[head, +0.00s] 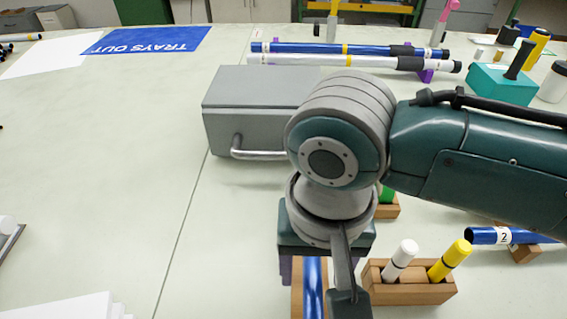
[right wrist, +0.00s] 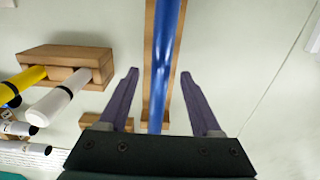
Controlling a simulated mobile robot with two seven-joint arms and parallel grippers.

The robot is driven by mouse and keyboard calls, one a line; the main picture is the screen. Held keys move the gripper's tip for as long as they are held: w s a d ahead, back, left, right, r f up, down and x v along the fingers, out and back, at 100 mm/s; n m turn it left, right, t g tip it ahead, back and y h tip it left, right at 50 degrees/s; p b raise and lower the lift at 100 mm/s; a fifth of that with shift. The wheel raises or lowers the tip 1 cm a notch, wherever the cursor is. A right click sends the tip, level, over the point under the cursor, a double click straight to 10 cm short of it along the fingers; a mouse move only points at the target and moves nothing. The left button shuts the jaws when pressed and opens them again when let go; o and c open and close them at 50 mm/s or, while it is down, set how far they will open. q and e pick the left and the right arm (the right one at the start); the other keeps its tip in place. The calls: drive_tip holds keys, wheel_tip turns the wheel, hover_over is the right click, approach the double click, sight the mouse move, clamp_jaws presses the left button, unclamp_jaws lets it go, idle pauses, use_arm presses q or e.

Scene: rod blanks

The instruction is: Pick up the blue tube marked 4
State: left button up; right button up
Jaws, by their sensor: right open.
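A blue tube (head: 315,285) lies in a wooden holder (head: 297,300) below my right wrist; no number shows on its visible part. In the right wrist view the same blue tube (right wrist: 168,40) runs between the two purple fingers of my right gripper (right wrist: 159,73). The fingers are open, one on each side, with a gap to the tube. My right arm hides much of this tube in the head view. Another blue tube, marked 2 (head: 485,236), rests on a wooden block at the right. My left gripper is not in view.
A wooden rack (head: 408,292) with a white and a yellow marker stands right beside the holder. A grey box with a handle (head: 250,115) is behind. Long blue and silver tubes (head: 300,48) lie farther back. The table's left middle is clear.

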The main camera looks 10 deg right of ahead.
drive_tip(key=shift+f, duration=0.25)
clamp_jaws()
idle(0.3)
